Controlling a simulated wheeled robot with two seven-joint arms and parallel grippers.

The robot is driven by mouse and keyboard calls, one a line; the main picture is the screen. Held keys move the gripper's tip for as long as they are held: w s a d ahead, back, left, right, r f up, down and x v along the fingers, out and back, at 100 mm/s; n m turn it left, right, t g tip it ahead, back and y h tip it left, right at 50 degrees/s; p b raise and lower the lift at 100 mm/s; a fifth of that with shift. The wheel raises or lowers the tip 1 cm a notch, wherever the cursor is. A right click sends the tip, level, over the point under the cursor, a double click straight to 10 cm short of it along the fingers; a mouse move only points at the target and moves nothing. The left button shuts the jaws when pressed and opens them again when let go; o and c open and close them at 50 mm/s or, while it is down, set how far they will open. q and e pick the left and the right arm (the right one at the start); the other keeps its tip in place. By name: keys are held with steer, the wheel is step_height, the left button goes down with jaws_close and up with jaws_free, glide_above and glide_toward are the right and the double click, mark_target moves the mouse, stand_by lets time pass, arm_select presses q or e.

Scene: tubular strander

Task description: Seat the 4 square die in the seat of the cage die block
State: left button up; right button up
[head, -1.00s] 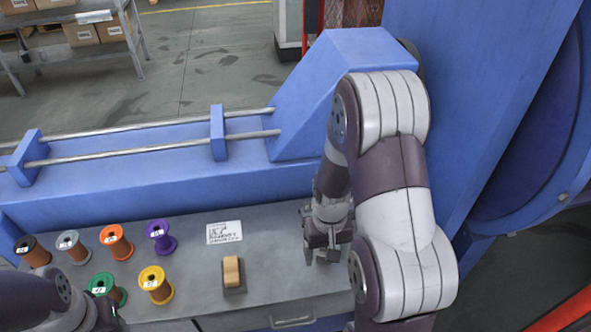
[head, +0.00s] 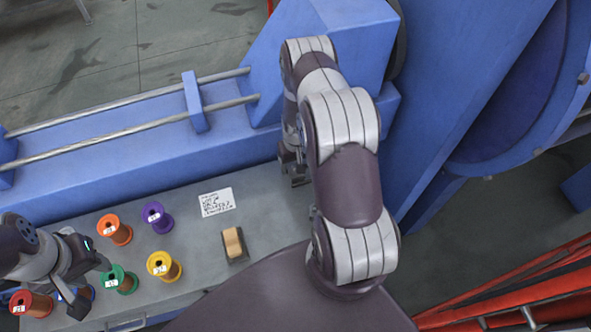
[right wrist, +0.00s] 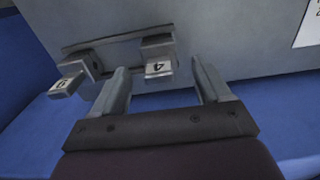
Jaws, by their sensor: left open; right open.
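The 4 square die (right wrist: 158,68) is a small grey block with a white label reading 4, in the right wrist view. My right gripper (right wrist: 163,82) is open, with one finger on each side of this die and a gap to each. A second labelled die (right wrist: 68,84), its digit a 6 or 9, sits to the left, outside the fingers. In the head view my right gripper (head: 296,172) is at the table's back edge, partly hidden by my arm; the dies cannot be made out there. My left gripper (head: 88,268) is open above the spools. I cannot identify the cage die block.
Orange (head: 115,230), purple (head: 157,217), green (head: 118,280), yellow (head: 164,266) and red (head: 32,305) spools stand on the grey table (head: 270,215). A paper card (head: 216,202) and a wooden-topped block (head: 233,243) lie right of them. The blue machine bed (head: 120,170) runs behind.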

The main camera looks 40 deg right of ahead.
steer(key=shift+s+f, duration=0.2)
steer(key=shift+f, duration=0.9)
steer(key=shift+w, duration=0.1)
steer(key=c, duration=1.3)
jaws_close()
steer(key=shift+r, duration=0.15)
